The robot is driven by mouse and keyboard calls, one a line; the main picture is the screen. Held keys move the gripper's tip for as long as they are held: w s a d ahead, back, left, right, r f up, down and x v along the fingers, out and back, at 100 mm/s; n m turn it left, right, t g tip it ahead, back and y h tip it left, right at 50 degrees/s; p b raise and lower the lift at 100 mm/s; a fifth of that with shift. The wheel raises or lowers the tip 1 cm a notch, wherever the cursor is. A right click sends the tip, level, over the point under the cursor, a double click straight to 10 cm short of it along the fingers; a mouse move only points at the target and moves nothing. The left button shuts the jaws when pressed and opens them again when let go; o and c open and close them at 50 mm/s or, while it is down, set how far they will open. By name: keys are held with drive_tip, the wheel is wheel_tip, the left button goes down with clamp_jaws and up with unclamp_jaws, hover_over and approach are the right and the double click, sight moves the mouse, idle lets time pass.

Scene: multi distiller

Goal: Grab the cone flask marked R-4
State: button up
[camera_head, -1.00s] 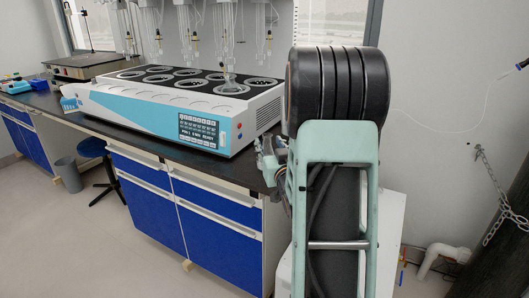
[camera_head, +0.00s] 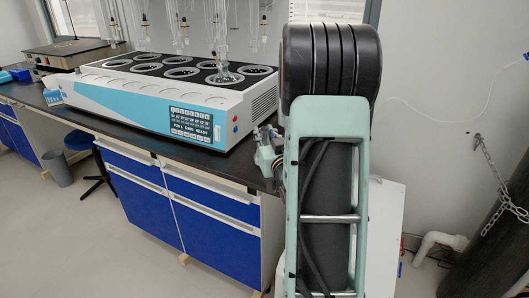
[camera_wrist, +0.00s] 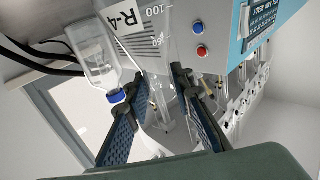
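The cone flask marked R-4 (camera_wrist: 160,50) is clear glass with a white label and volume marks, in the upper middle of the wrist view. My gripper (camera_wrist: 155,80) is open, with one dark ridged finger on each side of the flask's lower part in the picture. I cannot tell whether either finger touches the glass. In the head view my arm hides the flask, and only a small part of my wrist shows beside the bench's right end.
A clear bottle with a blue cap (camera_wrist: 97,62) stands close beside the left finger. The white and blue distiller (camera_head: 150,98) sits on the dark bench, with glassware above it; its buttons and display fill the wrist view's upper right. Blue drawers (camera_head: 215,207) are below.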

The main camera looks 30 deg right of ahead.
clamp_jaws()
drive_tip(key=shift+r, duration=0.3)
